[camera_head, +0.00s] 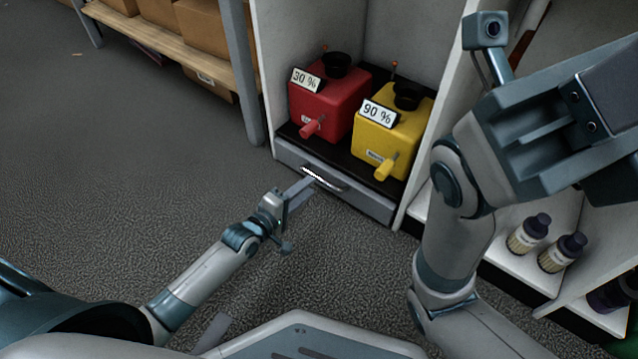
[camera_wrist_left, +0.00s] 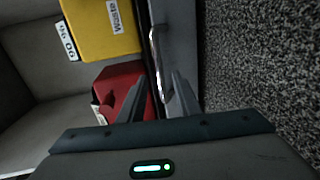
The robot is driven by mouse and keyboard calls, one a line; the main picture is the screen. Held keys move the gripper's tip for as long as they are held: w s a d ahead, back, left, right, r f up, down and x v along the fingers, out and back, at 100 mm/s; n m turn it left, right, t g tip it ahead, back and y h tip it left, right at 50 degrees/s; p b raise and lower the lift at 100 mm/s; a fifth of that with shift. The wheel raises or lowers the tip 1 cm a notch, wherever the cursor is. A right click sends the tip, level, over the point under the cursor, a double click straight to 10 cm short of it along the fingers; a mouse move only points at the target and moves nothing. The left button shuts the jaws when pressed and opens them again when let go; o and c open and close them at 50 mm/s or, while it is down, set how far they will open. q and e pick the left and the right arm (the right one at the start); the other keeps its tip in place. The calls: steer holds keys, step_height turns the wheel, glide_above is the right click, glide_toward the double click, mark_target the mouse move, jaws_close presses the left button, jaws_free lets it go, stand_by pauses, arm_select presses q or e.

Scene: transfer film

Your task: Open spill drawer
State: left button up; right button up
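The spill drawer (camera_head: 369,203) is a low grey drawer at the base of a white cabinet in the head view. Its front sits flush and looks shut. It has a curved metal handle (camera_head: 323,180), which also shows in the left wrist view (camera_wrist_left: 154,50). My left gripper (camera_head: 306,184) is at the left part of the handle. In the left wrist view its two fingers (camera_wrist_left: 157,98) are apart, with the handle's near end between them; contact cannot be told. My right arm fills the right side of the head view; its gripper's fingertips (camera_head: 560,120) cannot be made out.
Bottles (camera_head: 527,235) stand on a low shelf at right. A wooden rack with boxes (camera_head: 205,25) is at left. The carpet before the drawer is clear.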

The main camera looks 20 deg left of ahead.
mark_target(319, 177)
arm_select(q)
steer(key=shift+b+x, duration=1.4)
steer(key=shift+x, duration=1.7)
jaws_close()
